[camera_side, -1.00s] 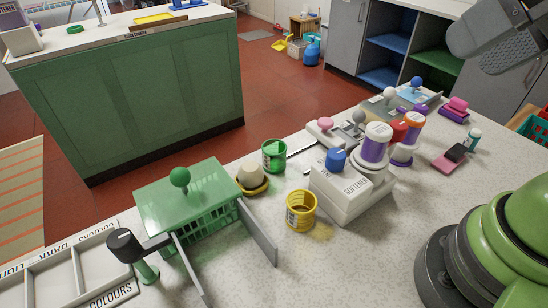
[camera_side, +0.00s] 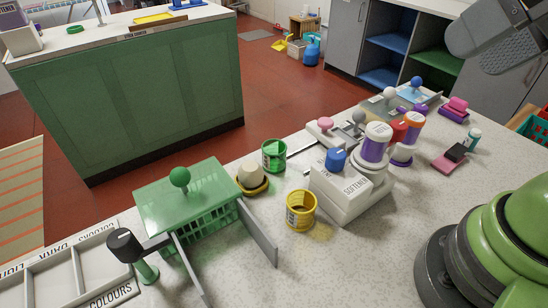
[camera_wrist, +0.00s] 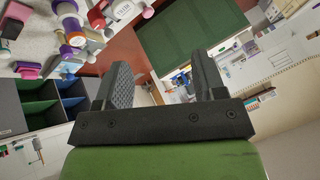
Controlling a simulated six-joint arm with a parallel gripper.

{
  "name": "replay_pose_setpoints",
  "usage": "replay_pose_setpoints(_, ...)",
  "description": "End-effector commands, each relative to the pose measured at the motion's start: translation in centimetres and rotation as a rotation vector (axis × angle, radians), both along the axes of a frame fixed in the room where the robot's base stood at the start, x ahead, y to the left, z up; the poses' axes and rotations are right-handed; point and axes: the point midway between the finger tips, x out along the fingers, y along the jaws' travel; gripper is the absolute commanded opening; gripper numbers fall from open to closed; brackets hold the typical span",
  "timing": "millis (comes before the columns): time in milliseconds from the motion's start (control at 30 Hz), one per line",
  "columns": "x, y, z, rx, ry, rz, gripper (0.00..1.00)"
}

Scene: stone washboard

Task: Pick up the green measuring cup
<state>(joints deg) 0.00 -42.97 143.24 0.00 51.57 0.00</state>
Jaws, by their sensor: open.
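The green measuring cup (camera_side: 274,155) stands upright on the speckled worktop in the side view, with a pale label on its side. It is behind the yellow cup and to the right of a cream knob on a yellow base. I cannot make out the green cup in the wrist view. My gripper (camera_wrist: 163,76) is open and empty in the wrist view, its two dark fingers apart and tilted toward the room. It is well away from the cup.
A yellow cup (camera_side: 301,211) stands in front, beside a white softener dispenser (camera_side: 350,190). A green-lidded basket (camera_side: 190,205) and grey panels (camera_side: 258,235) are to the left. The cream knob (camera_side: 250,177) is close to the green cup. The worktop's front middle is clear.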

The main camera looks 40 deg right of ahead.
Motion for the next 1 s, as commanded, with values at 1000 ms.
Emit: replay_pose_setpoints(1000, 22.9, 5.1, -11.2, -0.318, 0.44, 0.534, 0.64)
